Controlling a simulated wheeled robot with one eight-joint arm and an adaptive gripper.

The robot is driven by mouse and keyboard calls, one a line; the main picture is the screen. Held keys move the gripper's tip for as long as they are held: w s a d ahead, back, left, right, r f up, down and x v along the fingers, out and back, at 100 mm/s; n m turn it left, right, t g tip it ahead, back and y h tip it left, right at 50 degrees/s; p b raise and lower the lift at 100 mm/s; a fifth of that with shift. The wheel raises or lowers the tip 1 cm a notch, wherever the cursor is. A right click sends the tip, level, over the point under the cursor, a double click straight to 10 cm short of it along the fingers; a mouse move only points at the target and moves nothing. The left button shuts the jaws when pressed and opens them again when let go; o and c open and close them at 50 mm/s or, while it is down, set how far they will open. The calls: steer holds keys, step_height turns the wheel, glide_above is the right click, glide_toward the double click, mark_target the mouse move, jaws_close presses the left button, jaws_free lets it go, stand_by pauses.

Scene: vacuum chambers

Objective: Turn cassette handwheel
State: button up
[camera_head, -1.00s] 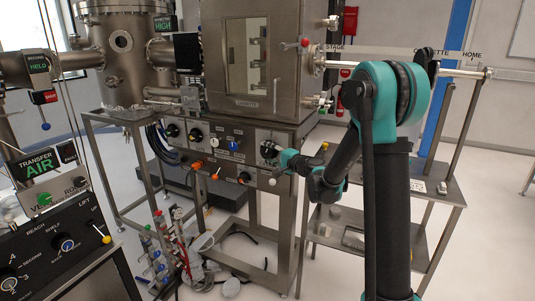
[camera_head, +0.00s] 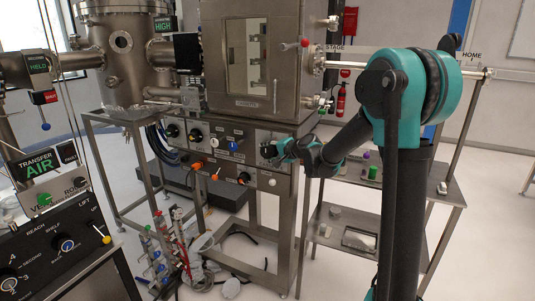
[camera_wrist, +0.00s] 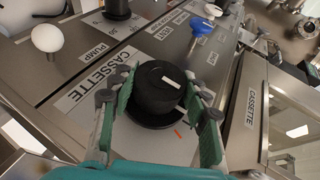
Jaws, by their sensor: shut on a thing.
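The cassette handwheel is a black round knob with a white mark on its top (camera_wrist: 158,88). In the wrist view it stands on a metal panel beside a CASSETTE label (camera_wrist: 107,75). My gripper (camera_wrist: 160,95) has one green-padded finger on each side of the knob and is shut on it. In the head view my gripper (camera_head: 279,151) is at the right part of the front panel, below the chamber with the window, and largely hides the handwheel.
A white knob (camera_wrist: 47,38) and a blue handle (camera_wrist: 203,29) stand near the handwheel on the panel. In the head view the cassette chamber (camera_head: 287,66) is above. A metal shelf cart (camera_head: 345,212) stands to the right, and a control console (camera_head: 65,240) is at the left.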

stand_by(0.3)
steer(key=o, duration=1.2)
steer(key=shift+s+d, duration=0.1)
steer(key=v, duration=1.1)
steer(key=shift+s+d+r, duration=0.2)
steer(key=shift+s+r, duration=0.05)
steer(key=s+d+f+n+g+h, duration=0.1)
steer(key=s+d+f+n+h, duration=0.1)
steer(key=s+d+f, duration=0.5)
steer(key=s+d+f+n+g+h, duration=0.2)
steer(key=s+d+f+h, duration=0.2)
steer(key=s, duration=0.9)
steer(key=s+d+f+n+g+h, duration=0.2)
steer(key=s+d+f+h, duration=0.1)
steer(key=s+d+f, duration=0.6)
steer(key=shift+s+d+f+n+h, duration=0.2)
steer(key=shift+s+f, duration=0.25)
steer(key=shift+f, duration=0.15)
steer(key=shift+s+d+f+n+h, duration=0.1)
steer(key=shift+s+f+n, duration=0.1)
steer(key=shift+s+f, duration=0.35)
